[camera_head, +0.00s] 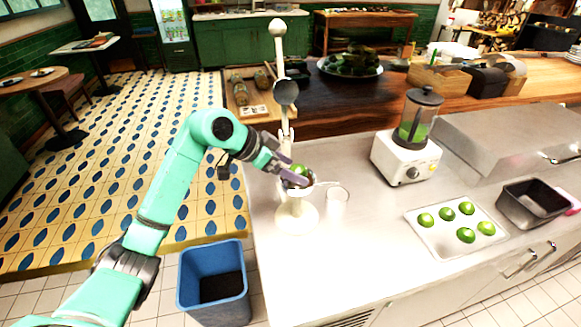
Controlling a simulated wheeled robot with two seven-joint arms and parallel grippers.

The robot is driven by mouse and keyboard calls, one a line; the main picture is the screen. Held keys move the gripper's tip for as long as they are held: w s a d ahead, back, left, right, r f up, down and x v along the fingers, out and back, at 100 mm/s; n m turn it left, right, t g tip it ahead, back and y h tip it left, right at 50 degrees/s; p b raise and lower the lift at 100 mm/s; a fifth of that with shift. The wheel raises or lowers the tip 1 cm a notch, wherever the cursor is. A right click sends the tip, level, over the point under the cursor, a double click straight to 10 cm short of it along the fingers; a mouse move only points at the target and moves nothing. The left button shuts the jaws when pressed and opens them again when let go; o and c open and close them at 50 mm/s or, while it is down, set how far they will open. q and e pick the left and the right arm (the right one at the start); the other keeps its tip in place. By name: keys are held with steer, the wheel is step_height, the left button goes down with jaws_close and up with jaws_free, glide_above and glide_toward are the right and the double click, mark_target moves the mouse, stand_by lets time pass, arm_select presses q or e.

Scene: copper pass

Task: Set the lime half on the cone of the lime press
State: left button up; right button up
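The lime press stands at the left end of the steel counter, with a white round base (296,219), a tall post and a raised lever with a dark cup (285,92). A green lime half (298,169) is between the fingers of my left gripper (296,176), right over the press's bowl. The fingers look closed on it. The cone is hidden behind the gripper and lime, so I cannot tell whether the lime touches it. My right gripper is not in view.
A clear glass (338,196) stands close right of the press. A white tray (431,241) holds several limes, near a dark metal pan (513,210). A blender (405,158) stands behind. A blue bin (214,300) is on the floor left of the counter. The counter front is clear.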

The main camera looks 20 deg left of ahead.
arm_select(q)
steer(key=shift+r, duration=0.2)
steer(key=b+v, duration=0.2)
steer(key=v, duration=1)
steer(key=shift+a+f, duration=0.1)
